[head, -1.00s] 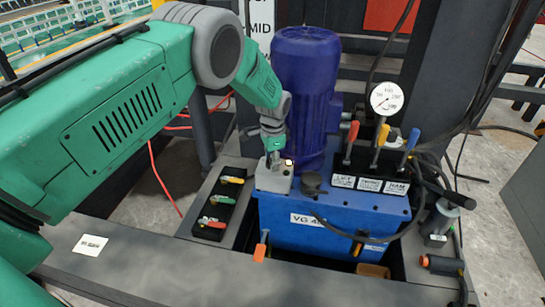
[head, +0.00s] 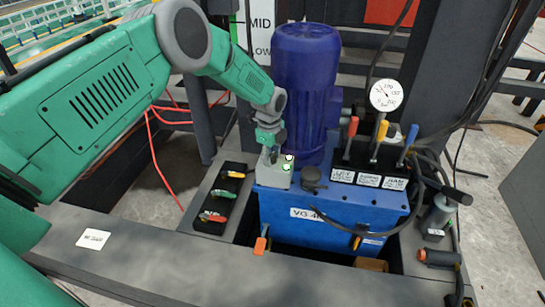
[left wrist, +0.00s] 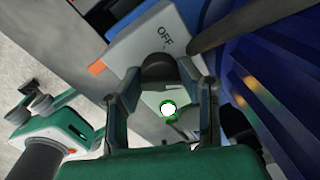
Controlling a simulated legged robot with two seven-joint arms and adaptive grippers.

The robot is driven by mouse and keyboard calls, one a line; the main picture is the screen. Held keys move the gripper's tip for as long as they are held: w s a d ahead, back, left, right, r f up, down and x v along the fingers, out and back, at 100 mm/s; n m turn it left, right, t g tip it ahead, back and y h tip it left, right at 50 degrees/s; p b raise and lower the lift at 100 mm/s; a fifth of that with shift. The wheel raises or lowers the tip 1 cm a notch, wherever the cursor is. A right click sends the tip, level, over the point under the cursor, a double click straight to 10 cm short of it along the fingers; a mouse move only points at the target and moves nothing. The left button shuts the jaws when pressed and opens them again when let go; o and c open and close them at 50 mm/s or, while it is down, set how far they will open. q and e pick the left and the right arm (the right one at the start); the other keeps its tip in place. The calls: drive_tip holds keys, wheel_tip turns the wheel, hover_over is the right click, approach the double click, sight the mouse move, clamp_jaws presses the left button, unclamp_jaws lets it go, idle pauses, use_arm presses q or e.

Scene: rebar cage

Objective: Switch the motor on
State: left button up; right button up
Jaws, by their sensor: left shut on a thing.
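The blue motor (head: 306,90) stands upright on the blue power unit (head: 330,212). A small grey switch box (head: 272,179) sits at its front left, with a dark round knob (left wrist: 158,68) and the word OFF beside it in the left wrist view. A lamp (left wrist: 168,108) on the box glows white with a green rim. My left gripper (head: 271,157) comes down onto the box from above. In the left wrist view its fingers (left wrist: 163,80) are closed around the knob. In the head view the gripper hides the knob. My right gripper is out of view.
A gauge (head: 385,95) and levers with red, yellow and blue grips stand right of the motor. A black tray (head: 212,216) with several coloured-handled tools lies left of the unit. A bottle-like cylinder (head: 438,215) stands at the right. The front beam (head: 190,262) is mostly clear.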

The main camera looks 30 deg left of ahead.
use_arm(q)
drive_tip(key=shift+a+f+m, duration=0.1)
drive_tip(key=shift+a+m, duration=0.1)
drive_tip(key=shift+m, duration=0.9)
drive_tip(key=o, duration=1.1)
drive_tip(key=shift+o, duration=0.2)
drive_tip(key=shift+w, duration=0.1)
